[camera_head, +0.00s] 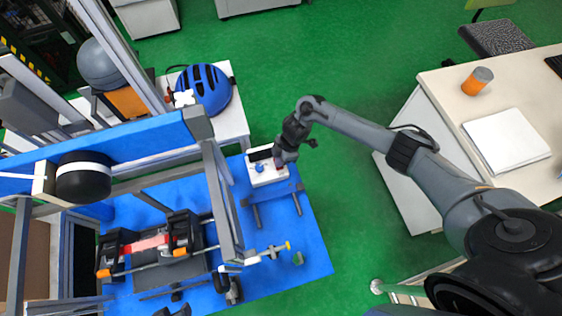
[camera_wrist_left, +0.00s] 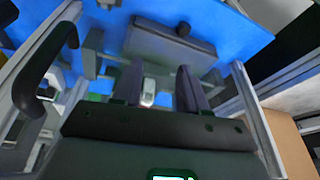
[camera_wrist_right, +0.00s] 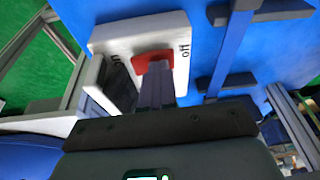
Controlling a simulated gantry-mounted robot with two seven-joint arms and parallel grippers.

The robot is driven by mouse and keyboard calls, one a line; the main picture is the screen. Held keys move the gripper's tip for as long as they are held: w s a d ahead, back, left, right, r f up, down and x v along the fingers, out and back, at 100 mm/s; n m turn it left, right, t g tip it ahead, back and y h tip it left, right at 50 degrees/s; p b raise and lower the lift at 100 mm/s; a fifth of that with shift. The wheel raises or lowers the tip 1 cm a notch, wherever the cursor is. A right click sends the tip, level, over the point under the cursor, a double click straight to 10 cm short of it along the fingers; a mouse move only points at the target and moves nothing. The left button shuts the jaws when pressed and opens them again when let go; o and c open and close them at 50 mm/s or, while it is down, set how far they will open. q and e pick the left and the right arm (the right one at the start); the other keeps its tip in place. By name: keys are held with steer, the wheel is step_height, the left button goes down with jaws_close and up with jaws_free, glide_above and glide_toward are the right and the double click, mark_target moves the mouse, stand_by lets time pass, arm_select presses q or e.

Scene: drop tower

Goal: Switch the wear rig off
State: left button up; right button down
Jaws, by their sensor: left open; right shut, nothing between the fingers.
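In the head view my right gripper (camera_head: 280,158) is at the box's right end. My left gripper (camera_wrist_left: 158,80) is open.
A metal frame with a blue beam (camera_head: 150,140) stands left of the box. A desk (camera_head: 520,80) with an orange-and-grey cup (camera_head: 477,82) is at the right. Green floor is free between them.

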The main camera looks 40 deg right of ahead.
steer(key=r+p, duration=0.4)
steer(key=shift+w+d+r+p, duration=0.2)
steer(key=shift+w+r+p, duration=0.05)
steer(key=shift+r+p, duration=0.1)
step_height(320, 180, up, 9)
steer(key=s+d+p, duration=0.1)
steer(key=s+p, duration=0.1)
steer(key=shift+s+d, duration=0.4)
steer(key=shift+f, duration=0.1)
